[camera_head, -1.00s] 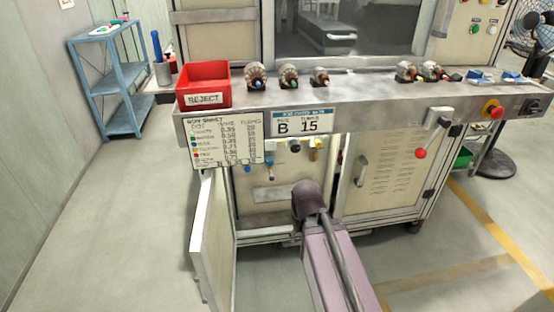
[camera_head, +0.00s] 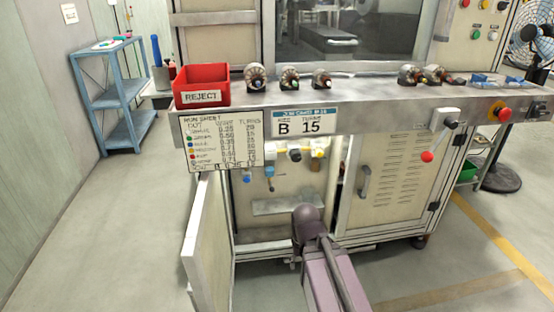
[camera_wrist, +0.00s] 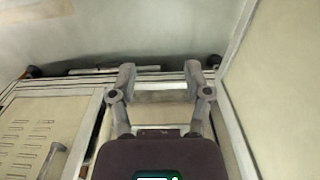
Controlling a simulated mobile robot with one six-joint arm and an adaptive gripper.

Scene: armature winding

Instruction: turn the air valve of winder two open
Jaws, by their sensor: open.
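Winder two's lower cabinet stands open in the head view, with its door (camera_head: 208,240) swung out to the left. Inside hang small fittings: a blue fitting (camera_head: 270,171), a dark round knob (camera_head: 294,154) and a yellow-handled fitting (camera_head: 317,152). I cannot tell surely which is the air valve, or its handle position. My gripper (camera_wrist: 160,78) is open and empty in the wrist view, with the cabinet's frame and lower edge beyond its fingers. In the head view my arm hides the gripper. No fitting shows in the wrist view.
The open door panel also stands close on the right in the wrist view (camera_wrist: 270,80). Above the opening runs a bench ledge with a red reject bin (camera_head: 203,87) and several armatures. The floor at left is clear.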

